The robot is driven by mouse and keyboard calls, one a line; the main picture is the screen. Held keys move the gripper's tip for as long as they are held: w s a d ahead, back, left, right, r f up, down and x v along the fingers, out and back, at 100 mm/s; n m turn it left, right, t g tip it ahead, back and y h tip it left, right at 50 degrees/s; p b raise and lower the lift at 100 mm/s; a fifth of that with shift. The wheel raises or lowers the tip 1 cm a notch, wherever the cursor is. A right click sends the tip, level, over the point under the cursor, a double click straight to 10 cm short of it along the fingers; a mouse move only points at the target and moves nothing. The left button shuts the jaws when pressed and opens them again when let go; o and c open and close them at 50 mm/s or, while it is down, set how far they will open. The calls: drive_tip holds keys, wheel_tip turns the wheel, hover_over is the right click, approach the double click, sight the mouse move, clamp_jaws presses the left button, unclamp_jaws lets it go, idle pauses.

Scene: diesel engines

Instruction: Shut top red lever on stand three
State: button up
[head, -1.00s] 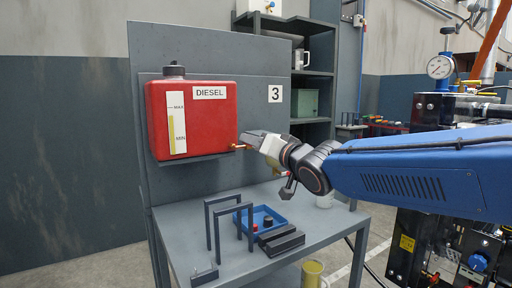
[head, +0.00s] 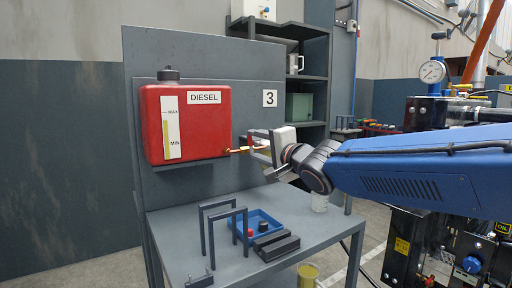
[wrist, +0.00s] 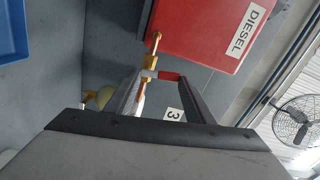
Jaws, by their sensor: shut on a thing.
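The red diesel tank (head: 205,140) on stand three has a brass valve (head: 235,150) at its lower right side. The valve also shows in the wrist view (wrist: 152,60). The top red lever (wrist: 168,76) sits on this valve, between the fingertips of my gripper (wrist: 160,78). My gripper (head: 260,146) is shut on the lever, with its fingers on either side of it. In the head view the fingers hide part of the lever. In the wrist view a second brass fitting (wrist: 96,97) shows behind the left finger, partly hidden.
The grey stand table (head: 180,227) holds a blue tray (head: 276,218), dark upright frames (head: 212,232) and dark blocks (head: 280,246). A sign reading 3 (head: 269,98) is on the back panel. A shelf (head: 306,75) stands behind, and an engine (head: 470,110) stands at right.

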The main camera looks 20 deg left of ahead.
drive_tip(key=shift+w+d+f+m, duration=0.1)
drive_tip(key=shift+w+m, duration=0.05)
drive_tip(key=shift+m, duration=0.75)
drive_tip(key=o, duration=1.1)
drive_tip(key=shift+c, duration=0.2)
drive_tip(key=shift+d, duration=0.1)
drive_tip(key=v, duration=1.7)
drive_tip(key=shift+d, duration=0.2)
